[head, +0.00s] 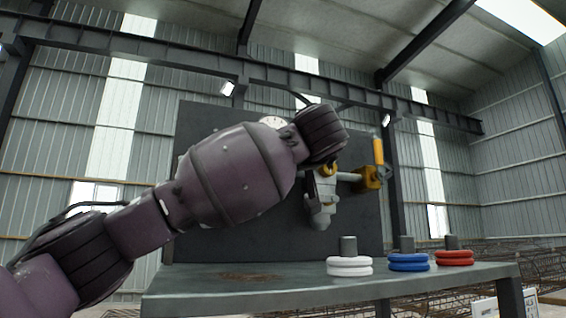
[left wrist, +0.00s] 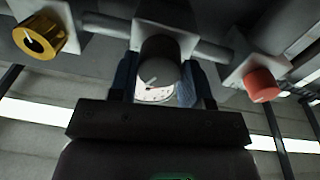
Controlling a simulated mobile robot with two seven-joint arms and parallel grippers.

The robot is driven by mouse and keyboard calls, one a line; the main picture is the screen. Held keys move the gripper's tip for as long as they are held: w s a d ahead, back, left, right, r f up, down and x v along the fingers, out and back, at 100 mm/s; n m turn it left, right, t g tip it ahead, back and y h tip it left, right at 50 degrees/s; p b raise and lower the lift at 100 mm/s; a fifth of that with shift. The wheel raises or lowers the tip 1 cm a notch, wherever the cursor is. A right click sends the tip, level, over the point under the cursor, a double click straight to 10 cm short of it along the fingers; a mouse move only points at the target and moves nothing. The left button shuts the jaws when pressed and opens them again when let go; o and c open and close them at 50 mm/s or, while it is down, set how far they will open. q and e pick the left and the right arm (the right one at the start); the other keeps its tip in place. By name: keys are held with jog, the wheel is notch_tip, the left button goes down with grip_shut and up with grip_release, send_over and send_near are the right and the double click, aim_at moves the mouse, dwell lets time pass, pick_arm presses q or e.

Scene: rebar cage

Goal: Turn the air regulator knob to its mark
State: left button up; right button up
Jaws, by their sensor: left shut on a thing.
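The regulator knob (left wrist: 158,60) is a dark grey cylinder with a small pale line on its face, in the middle of the left wrist view. My left gripper (left wrist: 157,82) is shut on it, with a blue finger on each side. A pale dial gauge (left wrist: 155,95) shows just beyond the knob, partly covered. In the head view my left arm hides the knob and fingers. The gauge's rim (head: 273,122) peeks above the arm, and a grey fitting (head: 320,200) hangs right of it. I cannot make out the target mark. My right gripper is not in view.
A gold valve (head: 370,178) with an upright orange handle is on the pipe to the right. A red cap (left wrist: 262,85) sits beside the knob. The bench (head: 240,285) holds white (head: 349,266), blue (head: 408,262) and red rings (head: 454,257) on posts before a dark panel (head: 350,235).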

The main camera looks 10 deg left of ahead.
pick_arm(q)
jog(key=shift+n, duration=0.3)
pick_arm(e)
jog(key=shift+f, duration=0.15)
pick_arm(q)
jog(key=shift+d+f+n+y+b, duration=0.1)
jog(key=shift+n+y+b, duration=0.25)
jog(key=shift+n+b, duration=3.5)
jog(key=shift+n+y+b, duration=0.3)
jog(key=shift+n+y, duration=0.05)
jog(key=shift+n, duration=7)
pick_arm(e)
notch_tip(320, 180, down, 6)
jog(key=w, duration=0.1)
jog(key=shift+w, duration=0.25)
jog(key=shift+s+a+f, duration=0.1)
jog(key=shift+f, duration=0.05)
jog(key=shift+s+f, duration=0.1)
